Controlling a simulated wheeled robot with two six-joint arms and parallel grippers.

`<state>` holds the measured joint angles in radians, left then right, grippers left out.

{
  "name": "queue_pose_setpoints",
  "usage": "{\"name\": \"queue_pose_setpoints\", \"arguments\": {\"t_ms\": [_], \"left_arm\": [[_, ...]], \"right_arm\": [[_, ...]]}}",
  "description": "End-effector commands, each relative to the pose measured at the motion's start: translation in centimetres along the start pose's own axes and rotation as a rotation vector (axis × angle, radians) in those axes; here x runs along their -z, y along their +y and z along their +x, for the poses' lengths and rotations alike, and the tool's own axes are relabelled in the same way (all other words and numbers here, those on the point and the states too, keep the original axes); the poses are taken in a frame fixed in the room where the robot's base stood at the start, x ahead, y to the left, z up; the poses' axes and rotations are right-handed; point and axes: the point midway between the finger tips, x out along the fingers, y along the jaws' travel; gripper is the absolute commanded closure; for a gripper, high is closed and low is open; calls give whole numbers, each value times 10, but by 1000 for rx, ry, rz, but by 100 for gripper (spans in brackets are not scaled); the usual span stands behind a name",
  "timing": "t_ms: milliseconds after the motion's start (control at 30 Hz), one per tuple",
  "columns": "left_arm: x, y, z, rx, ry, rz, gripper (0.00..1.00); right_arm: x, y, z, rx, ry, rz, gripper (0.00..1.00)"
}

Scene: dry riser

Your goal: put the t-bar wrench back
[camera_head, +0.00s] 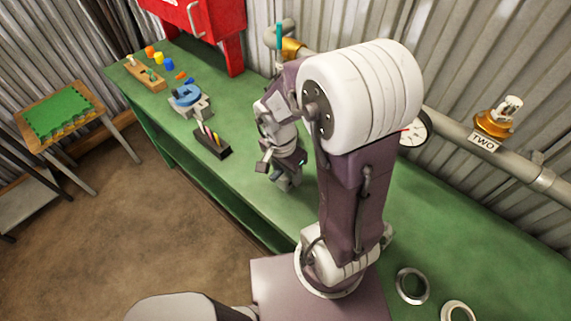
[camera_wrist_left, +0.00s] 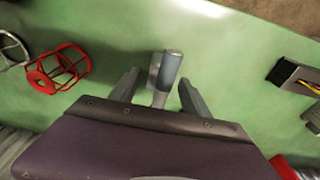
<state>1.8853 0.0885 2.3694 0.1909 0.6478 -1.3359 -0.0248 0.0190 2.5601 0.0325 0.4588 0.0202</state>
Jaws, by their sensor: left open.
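In the left wrist view a grey bar-shaped tool (camera_wrist_left: 171,68), which looks like the t-bar wrench, stands between the two fingers of my left gripper (camera_wrist_left: 160,92). Its rounded blue-grey end points away from the palm, and the fingers are open with a gap on each side. In the head view my left gripper (camera_head: 283,172) points down over the green bench (camera_head: 222,176). The tool is mostly hidden there by the gripper and arm. My right gripper is not in view.
A dark block with coloured sticks (camera_head: 211,141), a blue-grey vise (camera_head: 187,98) and a wooden rack (camera_head: 146,72) stand on the bench. A red cage-like part (camera_wrist_left: 58,68) lies near the tool. Two rings (camera_head: 411,285) lie at front right. A pipe (camera_head: 455,126) runs behind.

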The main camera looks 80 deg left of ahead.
Motion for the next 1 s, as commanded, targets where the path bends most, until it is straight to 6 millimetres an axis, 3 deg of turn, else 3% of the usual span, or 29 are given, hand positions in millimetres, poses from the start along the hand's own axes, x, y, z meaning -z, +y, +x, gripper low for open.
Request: {"name": "queue_pose_setpoints", "arguments": {"t_ms": [300,433,600,1000], "left_arm": [[1,-2,-83,8,3,-1,45],[1,-1,-106,5,2,-1,45],[0,-1,-117,3,1,-1,45],[0,0,-117,2,1,0,45]], "right_arm": [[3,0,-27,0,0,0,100],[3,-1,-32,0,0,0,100],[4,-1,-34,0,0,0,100],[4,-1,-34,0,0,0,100]]}}
